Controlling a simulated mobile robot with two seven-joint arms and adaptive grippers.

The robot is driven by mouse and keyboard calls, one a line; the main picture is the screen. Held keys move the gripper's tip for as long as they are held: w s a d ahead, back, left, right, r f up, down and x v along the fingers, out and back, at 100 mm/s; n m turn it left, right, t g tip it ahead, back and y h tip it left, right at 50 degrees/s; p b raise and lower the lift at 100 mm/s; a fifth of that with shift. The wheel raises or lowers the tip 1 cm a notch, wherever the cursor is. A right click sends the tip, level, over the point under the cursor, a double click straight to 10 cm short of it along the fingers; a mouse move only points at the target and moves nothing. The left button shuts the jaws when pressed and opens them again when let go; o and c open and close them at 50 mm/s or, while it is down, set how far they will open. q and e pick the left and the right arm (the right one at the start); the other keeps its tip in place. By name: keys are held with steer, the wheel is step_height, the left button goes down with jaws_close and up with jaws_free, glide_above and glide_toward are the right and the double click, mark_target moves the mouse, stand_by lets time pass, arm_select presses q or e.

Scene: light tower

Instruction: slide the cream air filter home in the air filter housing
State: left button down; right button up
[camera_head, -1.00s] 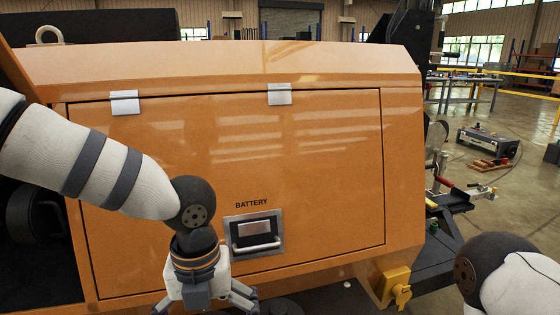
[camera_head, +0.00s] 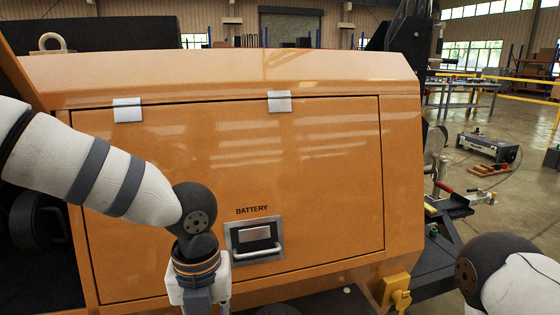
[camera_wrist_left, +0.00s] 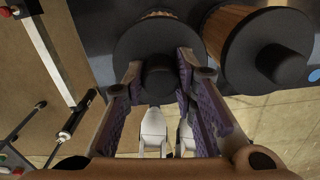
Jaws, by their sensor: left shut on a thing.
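In the left wrist view, a round filter with a black end cap (camera_wrist_left: 128,52) and a strip of tan pleats (camera_wrist_left: 156,14) is straight ahead. The fingers of my left gripper (camera_wrist_left: 160,74) are shut on the black knob in the middle of this cap. I cannot tell how deep the filter sits, and its far end is hidden. The air filter housing is not clearly visible. In the head view, my left wrist (camera_head: 197,268) hangs in front of the orange machine, with its fingers below the picture. My right gripper is out of view.
A second black-capped filter (camera_wrist_left: 262,52) with tan pleats is close on the right in the left wrist view. The orange battery door (camera_head: 320,180) is shut, with a handle (camera_head: 257,251). A tan panel with a gas strut (camera_wrist_left: 75,120) is at left.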

arm_select(q)
steer(key=shift+r+p, duration=0.5)
steer(key=shift+r, duration=2.45)
